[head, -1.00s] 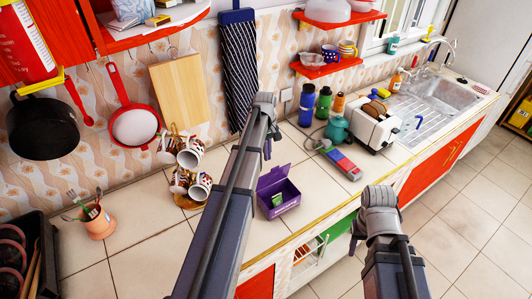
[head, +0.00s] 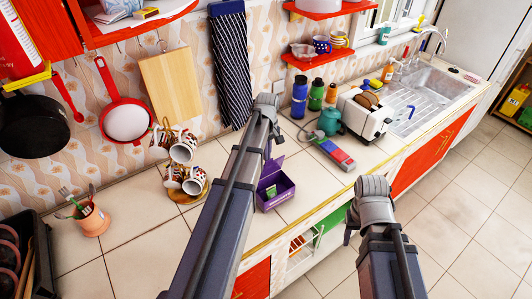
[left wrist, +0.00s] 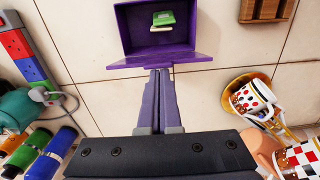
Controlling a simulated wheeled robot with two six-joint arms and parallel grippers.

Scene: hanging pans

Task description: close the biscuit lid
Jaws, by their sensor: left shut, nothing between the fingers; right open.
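The purple biscuit box (head: 280,196) stands on the tiled counter with its lid (head: 271,167) raised along one side. In the left wrist view the open box (left wrist: 130,32) holds a green and white packet (left wrist: 164,19), and the lid's edge (left wrist: 125,62) faces my fingers. My left gripper (left wrist: 159,72) is shut and empty, its fingertips close to the middle of the lid edge; I cannot tell whether they touch. In the head view my left arm partly covers the gripper. My right gripper (head: 350,226) is open over the floor in front of the counter, its fingers mostly hidden.
Several mugs hang on a stand (head: 185,165) left of the box. A red and blue device (head: 335,155), a toaster (head: 365,112), a teal kettle (head: 329,122) and bottles (head: 300,97) stand to the right. Bare counter lies around the box.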

